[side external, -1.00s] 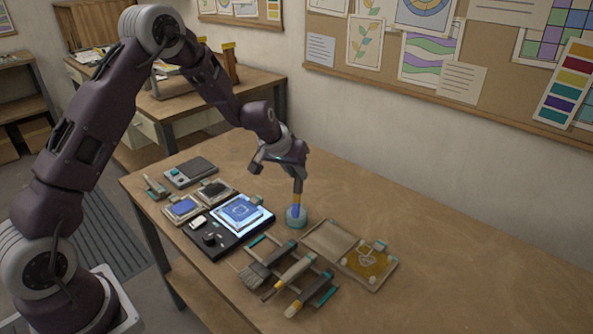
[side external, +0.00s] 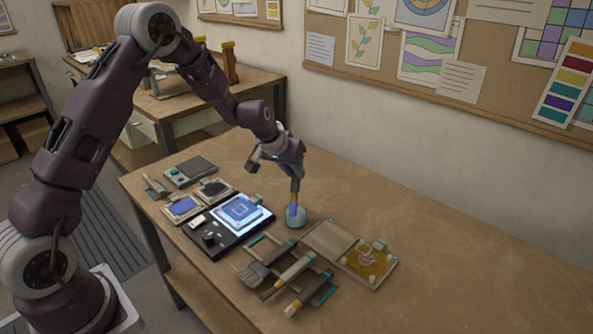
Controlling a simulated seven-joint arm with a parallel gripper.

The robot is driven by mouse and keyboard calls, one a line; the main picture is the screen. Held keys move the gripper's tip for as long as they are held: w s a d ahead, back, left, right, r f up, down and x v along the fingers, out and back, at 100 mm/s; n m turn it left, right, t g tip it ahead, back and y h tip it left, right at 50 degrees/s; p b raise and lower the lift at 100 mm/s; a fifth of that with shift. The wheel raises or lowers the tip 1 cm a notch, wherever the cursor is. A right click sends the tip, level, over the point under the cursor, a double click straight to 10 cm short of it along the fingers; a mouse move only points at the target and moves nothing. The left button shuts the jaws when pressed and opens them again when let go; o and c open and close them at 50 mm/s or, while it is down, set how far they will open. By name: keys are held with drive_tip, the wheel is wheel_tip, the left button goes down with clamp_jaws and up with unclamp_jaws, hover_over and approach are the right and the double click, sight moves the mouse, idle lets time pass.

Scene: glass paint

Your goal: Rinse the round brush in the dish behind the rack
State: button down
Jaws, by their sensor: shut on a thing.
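My gripper (side external: 296,178) points down over the back of the table and is shut on the round brush (side external: 294,198). The brush is upright, with a yellowish band and a blue lower end. Its lower end is at the small blue-grey dish (side external: 296,219), behind the rack (side external: 323,289). The tip is hidden or too small to tell how deep it sits in the dish. The rack has dark rails with teal ends and holds several other brushes, among them a wide flat brush (side external: 252,276).
A lit panel (side external: 240,213) with a blue design lies left of the dish. Tiles with blue (side external: 184,207) and dark paint (side external: 214,189) lie farther left. A board with a golden patch (side external: 370,262) lies right of the rack. The table's right side is clear (side external: 450,270).

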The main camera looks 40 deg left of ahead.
drive_tip(key=shift+w+d, duration=0.35)
drive_tip(key=shift+d, duration=0.3)
drive_tip(key=shift+s+a, duration=0.35)
drive_tip(key=shift+a, duration=0.3)
drive_tip(key=shift+w+d, duration=0.35)
drive_tip(key=shift+d, duration=0.3)
drive_tip(key=shift+s+a, duration=0.35)
drive_tip(key=shift+a, duration=0.25)
drive_tip(key=shift+w+d, duration=0.35)
drive_tip(key=shift+d, duration=0.2)
drive_tip(key=shift+s+a, duration=0.15)
drive_tip(key=shift+a, duration=0.15)
